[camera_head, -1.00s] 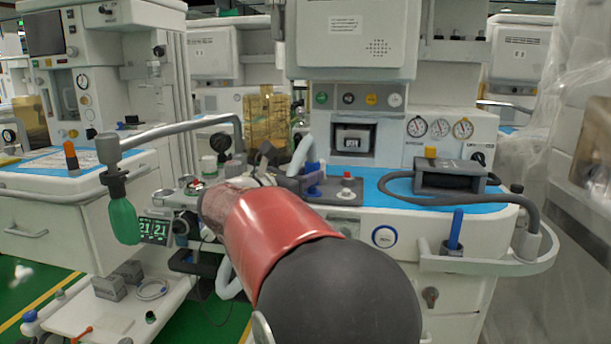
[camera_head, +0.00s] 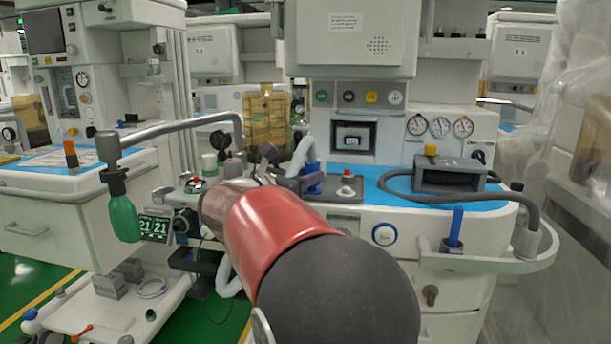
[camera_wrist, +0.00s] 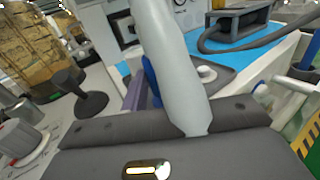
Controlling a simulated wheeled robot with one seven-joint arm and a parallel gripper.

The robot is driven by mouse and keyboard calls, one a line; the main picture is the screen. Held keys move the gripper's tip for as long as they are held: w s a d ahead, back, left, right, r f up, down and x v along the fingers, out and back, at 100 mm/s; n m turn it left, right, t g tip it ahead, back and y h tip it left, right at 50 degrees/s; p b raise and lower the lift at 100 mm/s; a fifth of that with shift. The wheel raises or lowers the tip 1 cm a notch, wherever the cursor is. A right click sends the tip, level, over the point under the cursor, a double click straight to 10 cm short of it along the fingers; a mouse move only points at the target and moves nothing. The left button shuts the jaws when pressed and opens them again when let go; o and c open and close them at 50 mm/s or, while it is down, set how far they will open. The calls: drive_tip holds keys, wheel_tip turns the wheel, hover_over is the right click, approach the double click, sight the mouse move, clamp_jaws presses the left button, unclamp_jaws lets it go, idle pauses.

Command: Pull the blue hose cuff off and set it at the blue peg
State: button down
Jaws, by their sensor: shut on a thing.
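The blue hose cuff (camera_head: 312,180) is at the end of a pale grey hose (camera_head: 303,152), above the left part of the cart's blue worktop. My gripper (camera_head: 305,183) reaches it from the left and is shut on it. In the wrist view the pale hose (camera_wrist: 175,65) crosses in front and hides most of the cuff (camera_wrist: 151,78); only a blue edge shows. Whether the cuff still sits on a fitting below cannot be told. The blue peg (camera_head: 456,226) stands upright and bare on the white rail at the right front corner of the cart.
A grey tray with a red-topped knob (camera_head: 347,186) lies right of my gripper. A grey arm with a green bag (camera_head: 124,218) is at left.

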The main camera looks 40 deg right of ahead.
drive_tip(key=shift+f+b, duration=0.4)
drive_tip(key=shift+f, duration=0.3)
drive_tip(key=c, duration=1)
unclamp_jaws()
drive_tip(key=a, duration=0.5)
drive_tip(key=s+a, duration=0.1)
drive_tip(key=a, duration=0.1)
drive_tip(key=shift+s+a, duration=0.1)
drive_tip(key=shift+a, duration=0.3)
